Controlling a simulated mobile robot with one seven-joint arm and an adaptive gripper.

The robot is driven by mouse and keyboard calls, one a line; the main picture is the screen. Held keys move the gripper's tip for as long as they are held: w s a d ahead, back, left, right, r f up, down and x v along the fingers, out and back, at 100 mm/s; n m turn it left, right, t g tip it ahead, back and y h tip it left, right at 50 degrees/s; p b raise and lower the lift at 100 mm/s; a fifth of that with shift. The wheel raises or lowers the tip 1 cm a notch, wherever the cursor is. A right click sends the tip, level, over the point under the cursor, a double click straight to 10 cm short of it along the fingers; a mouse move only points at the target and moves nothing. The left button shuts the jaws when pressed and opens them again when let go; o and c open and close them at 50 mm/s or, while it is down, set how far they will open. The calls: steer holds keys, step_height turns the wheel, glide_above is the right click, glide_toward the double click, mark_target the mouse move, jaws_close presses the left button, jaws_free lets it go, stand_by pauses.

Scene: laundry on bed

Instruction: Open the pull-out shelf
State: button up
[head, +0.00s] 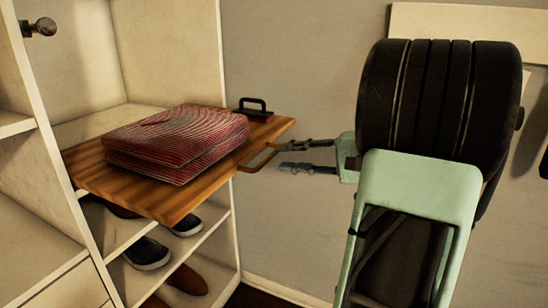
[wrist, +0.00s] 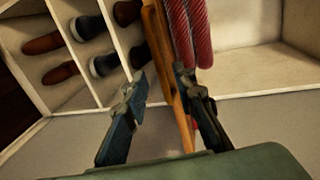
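The pull-out shelf (head: 165,208) is a wooden board that sticks out past the front of the white closet. Its looped handle (head: 258,158) is on the edge facing my gripper. A folded red striped cloth (head: 178,140) lies on the board; it also shows in the wrist view (wrist: 186,35). My gripper (head: 281,155) is at the handle with its two fingers apart. In the wrist view, the fingers (wrist: 160,75) stand on both sides of the shelf's edge, with a clear gap. I cannot tell whether either finger touches the handle.
A small dark object with a black loop handle (head: 255,107) stands at the board's far corner. Shoes (head: 147,254) sit on the lower closet shelves. A closet panel with a knob (head: 40,27) is at the left. The wall is behind my arm.

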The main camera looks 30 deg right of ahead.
steer(key=v, duration=0.6)
steer(key=shift+s+d, duration=0.2)
steer(key=shift+s, duration=0.15)
steer(key=shift+r, duration=0.1)
